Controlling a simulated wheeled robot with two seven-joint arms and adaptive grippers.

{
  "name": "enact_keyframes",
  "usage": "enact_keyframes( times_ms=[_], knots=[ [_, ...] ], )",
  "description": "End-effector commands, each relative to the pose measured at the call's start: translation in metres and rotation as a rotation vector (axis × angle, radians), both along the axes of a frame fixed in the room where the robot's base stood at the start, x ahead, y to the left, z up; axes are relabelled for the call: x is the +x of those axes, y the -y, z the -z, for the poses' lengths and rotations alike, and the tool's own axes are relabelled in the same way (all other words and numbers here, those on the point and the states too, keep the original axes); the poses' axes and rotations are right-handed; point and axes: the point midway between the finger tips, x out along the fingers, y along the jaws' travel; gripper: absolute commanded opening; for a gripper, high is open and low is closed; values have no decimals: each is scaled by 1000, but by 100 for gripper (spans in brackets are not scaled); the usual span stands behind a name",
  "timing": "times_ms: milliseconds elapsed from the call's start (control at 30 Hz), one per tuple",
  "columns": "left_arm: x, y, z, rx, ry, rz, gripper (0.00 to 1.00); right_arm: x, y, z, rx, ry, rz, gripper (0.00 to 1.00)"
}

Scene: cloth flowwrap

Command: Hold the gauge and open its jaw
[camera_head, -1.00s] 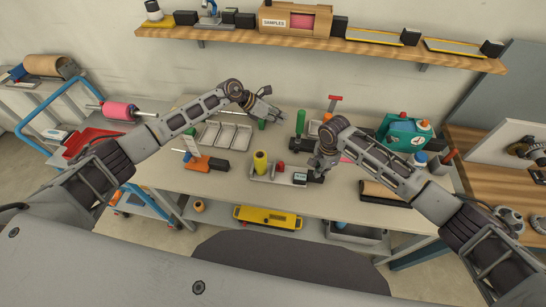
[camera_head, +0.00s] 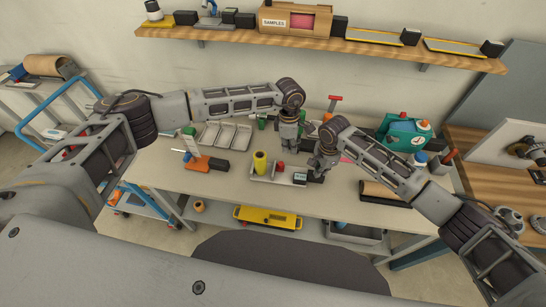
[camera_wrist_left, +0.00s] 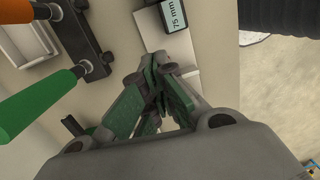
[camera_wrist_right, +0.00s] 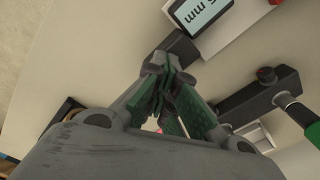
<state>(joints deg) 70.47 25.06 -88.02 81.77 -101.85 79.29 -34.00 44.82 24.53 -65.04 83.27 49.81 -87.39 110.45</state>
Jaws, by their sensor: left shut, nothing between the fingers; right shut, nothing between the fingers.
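The gauge (camera_head: 288,179) lies on the table near its front edge. Its display reads "75 mm" in the left wrist view (camera_wrist_left: 175,14), and the display also shows in the right wrist view (camera_wrist_right: 198,14). My left gripper (camera_head: 290,149) points down behind the gauge; its fingers (camera_wrist_left: 156,62) are shut and empty, apart from it. My right gripper (camera_head: 317,174) is at the gauge's right end; its fingers (camera_wrist_right: 160,60) are shut and empty. Whether they touch the gauge I cannot tell. The right gripper hides part of that end in the head view.
A yellow cylinder (camera_head: 261,163) and a red knob (camera_head: 280,168) stand beside the gauge. An orange-based tool (camera_head: 197,163) is to the left, metal trays (camera_head: 225,135) behind it. A teal machine (camera_head: 405,131) stands right. The front left tabletop is mostly clear.

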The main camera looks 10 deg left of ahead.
Motion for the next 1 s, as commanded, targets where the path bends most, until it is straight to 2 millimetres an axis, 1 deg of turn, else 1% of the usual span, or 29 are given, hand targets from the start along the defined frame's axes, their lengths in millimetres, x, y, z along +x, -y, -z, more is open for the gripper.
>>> enact_keyframes(
  times_ms=[33,200,400,600,1000],
  knots=[
    [-2,-1,-2,53,14,39,0,-2,2,4,-4,-6,1,0],
    [-6,-14,-7,232,56,143,0,-2,2,4,-4,-6,1,0],
    [-7,-26,-15,371,92,212,0,-2,2,4,-4,-6,1,0],
    [-6,-29,-17,408,102,228,0,-2,2,4,-4,-6,1,0],
    [-6,-30,-15,405,101,227,0,-2,2,4,-4,-6,1,0]
  ],
)
